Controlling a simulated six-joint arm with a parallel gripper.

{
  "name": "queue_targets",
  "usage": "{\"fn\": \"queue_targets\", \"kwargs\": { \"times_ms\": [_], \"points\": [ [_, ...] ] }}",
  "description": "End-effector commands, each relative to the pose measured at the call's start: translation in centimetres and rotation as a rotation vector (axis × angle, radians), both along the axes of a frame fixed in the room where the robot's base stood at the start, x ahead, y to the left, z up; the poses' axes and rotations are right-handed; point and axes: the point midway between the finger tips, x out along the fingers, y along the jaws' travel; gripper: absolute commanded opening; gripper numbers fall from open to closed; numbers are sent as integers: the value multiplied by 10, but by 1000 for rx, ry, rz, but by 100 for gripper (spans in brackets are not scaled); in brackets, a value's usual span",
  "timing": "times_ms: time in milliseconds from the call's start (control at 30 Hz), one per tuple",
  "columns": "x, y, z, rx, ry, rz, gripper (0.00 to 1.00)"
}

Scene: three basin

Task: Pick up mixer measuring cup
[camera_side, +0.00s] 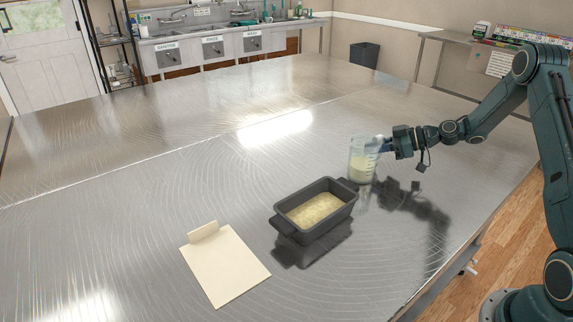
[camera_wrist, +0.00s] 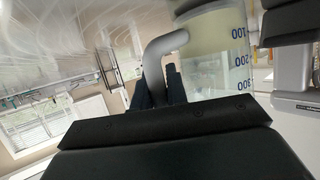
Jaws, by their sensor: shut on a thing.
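The clear measuring cup (camera_side: 362,163) holds pale yellow content in its lower part. In the side view it is upright above the steel table, to the right of and behind the dark loaf pan; whether it touches the table I cannot tell. My gripper (camera_side: 388,145) reaches it from the right and is shut on its handle. In the wrist view the cup (camera_wrist: 207,60) shows its blue scale marks, and the grey curved handle (camera_wrist: 165,45) runs down to my gripper fingers (camera_wrist: 160,85). The fingertips are partly hidden behind the gripper body and handle.
The dark loaf pan (camera_side: 296,226) with pale yellow content stands just left and in front of the cup. A cream sheet (camera_side: 226,270) with a raised tab lies farther left. The steel table (camera_side: 150,200) is otherwise clear. Sinks line the back wall.

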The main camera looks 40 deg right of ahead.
Motion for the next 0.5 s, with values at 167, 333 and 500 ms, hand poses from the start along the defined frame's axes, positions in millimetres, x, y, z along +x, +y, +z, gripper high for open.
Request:
{"fn": "queue_targets", "kwargs": {
  "times_ms": [167, 333, 500],
  "points": [
    [0, 0, 4, 0, -1, 0, 0],
    [0, 0, 10, -1, -2, 1, 0],
    [0, 0, 18, 0, -2, -1, 0]
  ]
}}
